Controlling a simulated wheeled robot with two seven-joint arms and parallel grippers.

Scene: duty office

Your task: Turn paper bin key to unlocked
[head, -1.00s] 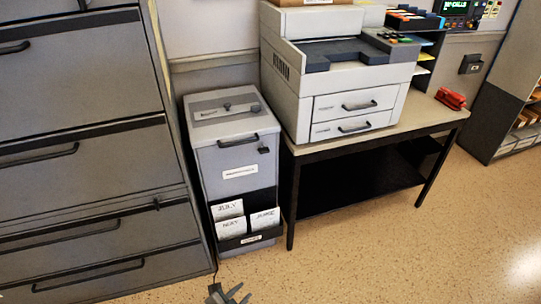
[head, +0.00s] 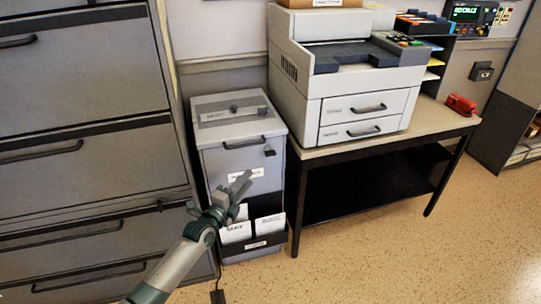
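The grey paper bin (head: 217,165) stands between the file cabinets and the printer table. Its small dark key (head: 269,152) sits in the front face at the upper right, just below and right of the black handle (head: 252,142). Which way the key is turned is too small to tell. My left gripper (head: 246,180) is in front of the bin, left of and lower than the key and apart from it. Its fingers look parted, with nothing between them. It partly covers the bin's white label (head: 247,174) and card pocket. My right gripper is not in view.
Tall grey file cabinets (head: 80,85) with protruding handles stand close on the left. A printer (head: 345,85) sits on a table (head: 385,145) to the right, its front leg close to the bin. The floor (head: 370,255) in front is clear.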

